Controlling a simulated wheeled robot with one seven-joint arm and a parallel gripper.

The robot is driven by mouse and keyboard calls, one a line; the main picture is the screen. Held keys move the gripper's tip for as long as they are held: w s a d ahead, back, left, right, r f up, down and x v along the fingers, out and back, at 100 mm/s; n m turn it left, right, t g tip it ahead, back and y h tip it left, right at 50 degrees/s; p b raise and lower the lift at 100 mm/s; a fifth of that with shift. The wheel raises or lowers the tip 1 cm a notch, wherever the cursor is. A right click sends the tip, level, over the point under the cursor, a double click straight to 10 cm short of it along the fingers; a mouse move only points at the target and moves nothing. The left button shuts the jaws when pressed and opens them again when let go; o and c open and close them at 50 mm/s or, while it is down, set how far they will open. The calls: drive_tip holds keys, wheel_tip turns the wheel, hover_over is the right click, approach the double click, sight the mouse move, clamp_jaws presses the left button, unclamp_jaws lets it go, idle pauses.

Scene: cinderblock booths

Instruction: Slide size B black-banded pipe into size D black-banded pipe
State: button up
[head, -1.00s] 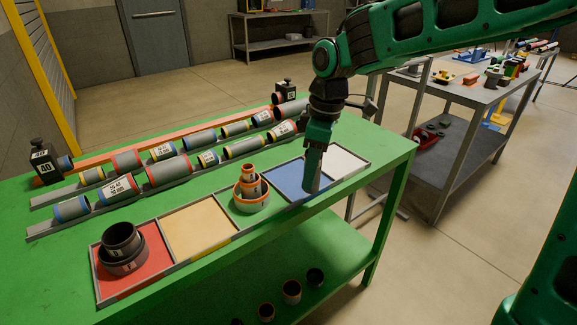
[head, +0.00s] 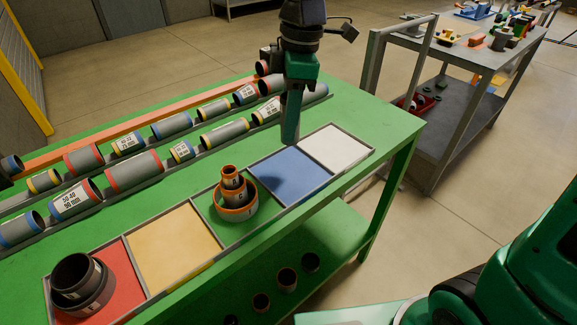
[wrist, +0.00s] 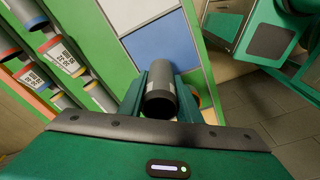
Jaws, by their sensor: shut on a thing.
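My gripper (head: 290,135) hangs above the bench over the back edge of the sorting tray. In the wrist view its jaws (wrist: 160,95) are shut on a dark pipe (wrist: 158,98) with a black end. The pipe's size letter is hidden. In the head view the fingers hide the pipe. A nest of black-banded pipes (head: 80,278) stands in the red compartment at the front left, well apart from my gripper. A smaller black ring sits inside a wider one. Their letters are too small to read surely.
An orange-banded nest (head: 236,195) stands in the green compartment. The yellow (head: 172,245), blue (head: 290,172) and white (head: 337,148) compartments are empty. Racks of labelled pipes (head: 135,170) run behind the tray. Several short pipes (head: 287,278) stand on the lower shelf.

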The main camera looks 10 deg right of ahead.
wheel_tip(320, 180, down, 9)
drive_tip(key=shift+s+f, duration=0.15)
idle(0.4)
drive_tip(key=shift+f, duration=0.15)
drive_tip(key=o, duration=1.2)
drive_tip(key=r, duration=0.7)
drive_tip(key=d+r, duration=0.1)
drive_tip(key=r, duration=0.2)
drive_tip(key=shift+r, duration=0.4)
